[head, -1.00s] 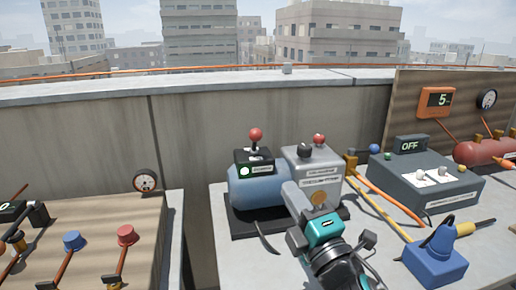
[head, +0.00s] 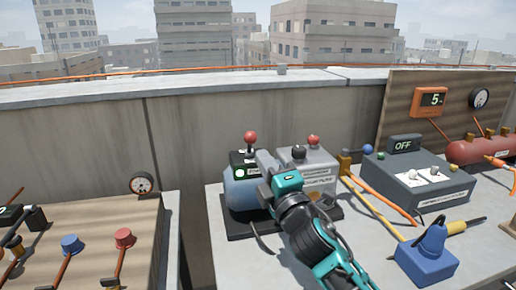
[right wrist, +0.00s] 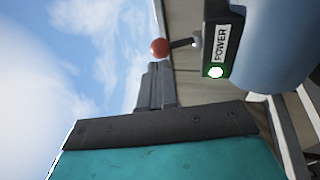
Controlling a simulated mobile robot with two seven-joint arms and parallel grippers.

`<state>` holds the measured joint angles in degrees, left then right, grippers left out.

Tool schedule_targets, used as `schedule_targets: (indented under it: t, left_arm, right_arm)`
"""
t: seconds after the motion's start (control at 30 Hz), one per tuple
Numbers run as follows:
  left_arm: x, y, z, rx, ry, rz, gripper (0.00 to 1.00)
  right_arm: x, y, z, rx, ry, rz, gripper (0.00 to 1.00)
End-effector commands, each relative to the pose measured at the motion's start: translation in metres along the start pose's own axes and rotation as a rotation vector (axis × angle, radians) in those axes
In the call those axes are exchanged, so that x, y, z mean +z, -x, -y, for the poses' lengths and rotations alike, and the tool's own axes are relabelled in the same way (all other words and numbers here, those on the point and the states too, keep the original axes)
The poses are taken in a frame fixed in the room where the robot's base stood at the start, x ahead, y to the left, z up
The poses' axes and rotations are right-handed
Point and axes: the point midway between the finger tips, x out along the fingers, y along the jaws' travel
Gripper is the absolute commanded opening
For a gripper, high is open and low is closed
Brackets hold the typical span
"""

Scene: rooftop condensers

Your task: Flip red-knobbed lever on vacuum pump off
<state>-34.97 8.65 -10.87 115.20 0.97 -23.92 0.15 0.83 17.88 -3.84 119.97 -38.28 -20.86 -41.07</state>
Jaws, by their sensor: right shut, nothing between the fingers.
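The vacuum pump has a blue tank (head: 240,195) with a black switch box on top, beside a grey housing (head: 318,180). Its lever with a round red knob (head: 250,137) stands up from the switch box. In the right wrist view the red knob (right wrist: 159,47) sits on a short dark lever by a POWER label (right wrist: 221,43) and a lit white-green lamp (right wrist: 216,72). My right gripper (head: 264,160) is shut and empty, in front of the switch box and just below the knob. Its fingertips (right wrist: 155,70) appear close to the knob, apart from it. My left gripper is out of view.
A second red knob (head: 313,140) and a dark knob (head: 298,151) top the grey housing. Right of it stand a grey box with an OFF display (head: 404,146) and a blue clamp-like block (head: 428,258). Orange hoses cross the table. A panel with levers stands at left.

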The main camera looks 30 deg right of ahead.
Motion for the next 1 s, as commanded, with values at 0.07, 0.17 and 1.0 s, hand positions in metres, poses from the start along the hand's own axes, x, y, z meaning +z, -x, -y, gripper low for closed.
schedule_targets:
  t: [0.07,0.17,1.0]
  left_arm:
    - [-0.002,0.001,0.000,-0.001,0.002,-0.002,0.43]
    - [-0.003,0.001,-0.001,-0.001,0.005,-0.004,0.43]
    - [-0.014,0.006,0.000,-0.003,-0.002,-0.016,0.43]
  right_arm:
    - [0.000,-0.013,-0.001,0.002,0.002,0.000,0.00]
    - [0.000,-0.025,-0.001,0.001,0.000,0.000,0.00]
    - [-0.001,-0.050,-0.002,-0.029,-0.003,-0.001,0.00]
